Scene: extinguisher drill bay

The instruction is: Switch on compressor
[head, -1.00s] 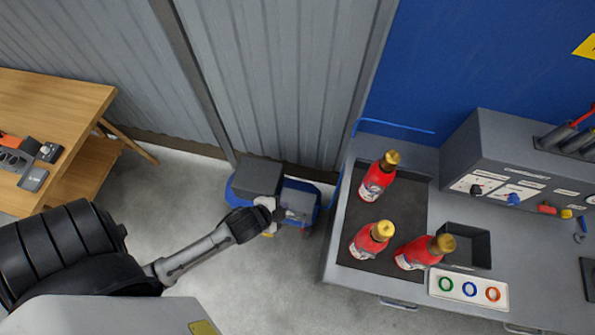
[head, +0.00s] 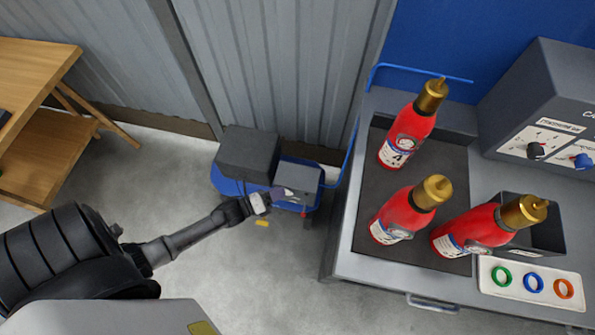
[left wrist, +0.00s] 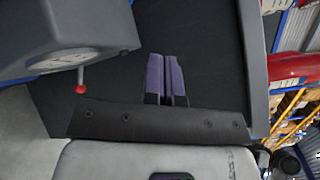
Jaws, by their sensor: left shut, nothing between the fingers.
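The compressor stands on the floor left of the bench in the head view, a blue body (head: 227,186) with a large dark grey housing (head: 247,152) and a smaller grey box (head: 298,180). My left gripper (head: 272,196) is at the near left side of the smaller box; I cannot tell whether it touches. In the left wrist view its purple fingers (left wrist: 165,78) are together and empty, over a dark surface. A grey housing (left wrist: 65,30) there carries a pale dial-like plate (left wrist: 62,60) and a short lever with a red ball tip (left wrist: 80,88). My right gripper is not in view.
The grey bench (head: 350,270) at right bears three red extinguishers (head: 407,137), a tray of coloured rings (head: 530,285) and a panel with knobs (head: 545,100). A wooden table (head: 35,70) stands at left.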

